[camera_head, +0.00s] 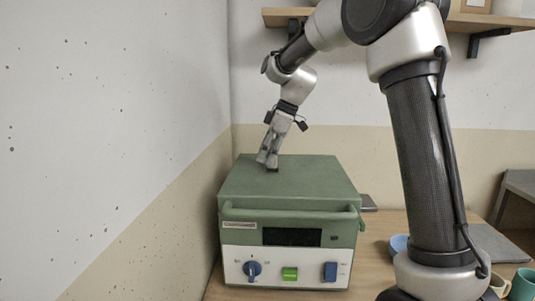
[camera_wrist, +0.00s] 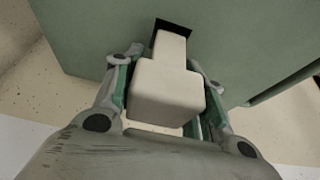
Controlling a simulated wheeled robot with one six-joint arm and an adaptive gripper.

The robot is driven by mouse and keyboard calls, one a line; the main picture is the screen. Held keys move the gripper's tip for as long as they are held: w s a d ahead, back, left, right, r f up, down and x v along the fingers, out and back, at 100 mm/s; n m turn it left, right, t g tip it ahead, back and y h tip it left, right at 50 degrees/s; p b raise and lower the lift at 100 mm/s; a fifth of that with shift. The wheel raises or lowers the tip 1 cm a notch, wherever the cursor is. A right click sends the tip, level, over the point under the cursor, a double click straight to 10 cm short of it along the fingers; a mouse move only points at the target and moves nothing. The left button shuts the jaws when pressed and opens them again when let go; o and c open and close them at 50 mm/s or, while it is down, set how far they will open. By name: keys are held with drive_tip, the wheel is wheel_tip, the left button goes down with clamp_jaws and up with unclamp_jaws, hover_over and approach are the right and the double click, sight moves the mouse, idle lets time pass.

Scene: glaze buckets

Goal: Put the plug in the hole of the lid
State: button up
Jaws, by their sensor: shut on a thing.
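The plug (camera_wrist: 168,95) is a pale stepped block with a wide body and a narrower end. My gripper (camera_head: 267,163) is shut on its wide body, with one finger on each side in the wrist view. The lid (camera_head: 315,174) is the flat green top of a kiln-like box. Its hole (camera_wrist: 173,25) is a dark rectangle. In the wrist view the plug's narrow end overlaps the hole and hides most of it. I cannot tell whether the tip is inside the hole or just above it. In the head view my fingers cover most of the plug.
A wall stands close on the left. A blue bowl (camera_head: 399,244) and a green mug (camera_head: 523,285) are on the right. A shelf (camera_head: 285,15) hangs above.

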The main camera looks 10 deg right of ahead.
drive_tip(key=shift+f, duration=0.15)
drive_tip(key=shift+f, duration=0.75)
drive_tip(key=shift+f, duration=0.1)
drive_tip(key=o, duration=1.1)
drive_tip(key=shift+o, duration=0.5)
drive_tip(key=shift+o, duration=0.9)
